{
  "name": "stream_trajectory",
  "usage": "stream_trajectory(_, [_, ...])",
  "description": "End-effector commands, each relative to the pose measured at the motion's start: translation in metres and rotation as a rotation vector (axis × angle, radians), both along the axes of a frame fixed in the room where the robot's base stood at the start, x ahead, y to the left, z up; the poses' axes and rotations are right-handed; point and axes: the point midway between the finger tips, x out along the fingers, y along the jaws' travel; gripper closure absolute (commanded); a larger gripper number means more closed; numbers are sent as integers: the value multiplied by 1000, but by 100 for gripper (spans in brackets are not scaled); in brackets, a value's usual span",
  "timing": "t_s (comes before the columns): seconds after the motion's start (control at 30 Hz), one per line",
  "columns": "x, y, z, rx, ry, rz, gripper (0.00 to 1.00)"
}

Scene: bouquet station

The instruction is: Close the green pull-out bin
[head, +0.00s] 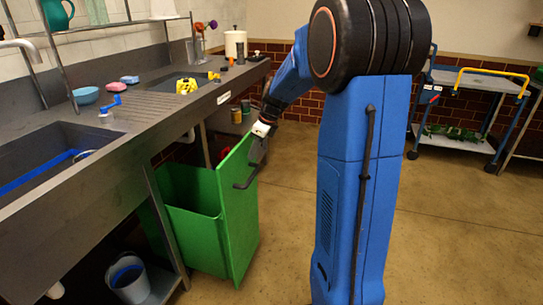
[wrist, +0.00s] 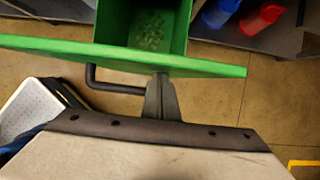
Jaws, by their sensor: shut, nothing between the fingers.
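The green pull-out bin (head: 188,230) stands pulled out from under the steel counter, its inside open to view. Its tall green front panel (head: 238,215) faces the room and carries a dark bar handle (head: 244,184). In the wrist view, the panel (wrist: 215,66) crosses the picture, with the bin's inside (wrist: 145,30) beyond it and the handle (wrist: 110,88) on the near side. My gripper (head: 257,152) is at the panel's upper part by the handle. In the wrist view, my gripper (wrist: 162,84) is shut and empty at the handle's right end; whether it touches is unclear.
The counter (head: 110,150) with sinks runs along the left. A grey bucket (head: 128,280) stands on the shelf below. Blue (wrist: 220,12) and red (wrist: 262,18) objects lie beyond the bin. A cart (head: 470,110) stands back right; floor (head: 450,240) on the right is clear.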

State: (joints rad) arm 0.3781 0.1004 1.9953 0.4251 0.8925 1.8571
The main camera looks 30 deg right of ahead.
Motion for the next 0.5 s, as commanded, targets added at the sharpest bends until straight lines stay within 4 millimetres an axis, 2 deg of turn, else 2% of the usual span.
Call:
stream_trajectory(0.03, [15, 13, 0, -1, 0, 7, 100])
stream_trajectory(0.3, [87, 69, -1, 0, 0, 5, 100])
stream_trajectory(0.5, [133, 104, -1, 0, 0, 3, 100])
